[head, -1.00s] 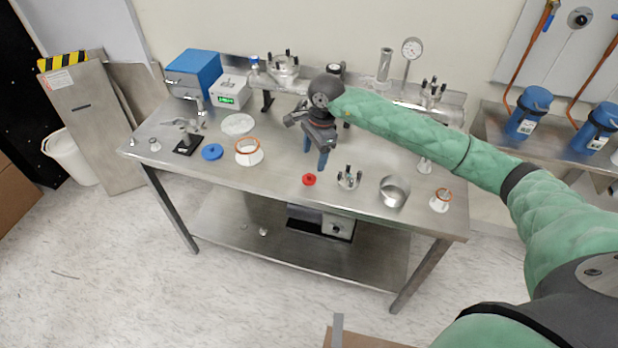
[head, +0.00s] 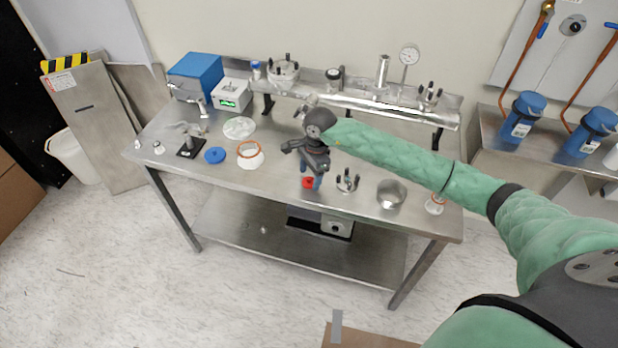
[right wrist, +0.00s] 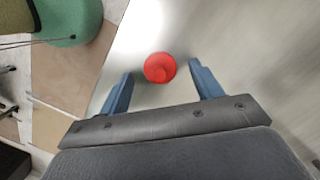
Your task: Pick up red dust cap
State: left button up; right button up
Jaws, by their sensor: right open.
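The red dust cap (head: 308,183) lies on the steel table (head: 215,180) near its front edge. In the right wrist view the cap (right wrist: 160,68) is round with a small knob, and sits between and just beyond the two blue fingertips. My right gripper (head: 312,181) points down right over the cap, and its fingers partly cover it in the head view. The right wrist view shows the gripper (right wrist: 162,78) open, with a gap between each finger and the cap. Whether the fingertips reach the table is hard to tell. My left gripper is not in view.
A flange with upright studs (head: 347,182) stands just right of the cap, and a metal ring (head: 391,193) is further right. A white part with an orange ring (head: 250,155) and a blue cap (head: 215,155) lie to the left.

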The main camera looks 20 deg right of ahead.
jog(key=shift+f, duration=0.35)
jog(key=c, duration=1.2)
jog(key=shift+r, duration=0.15)
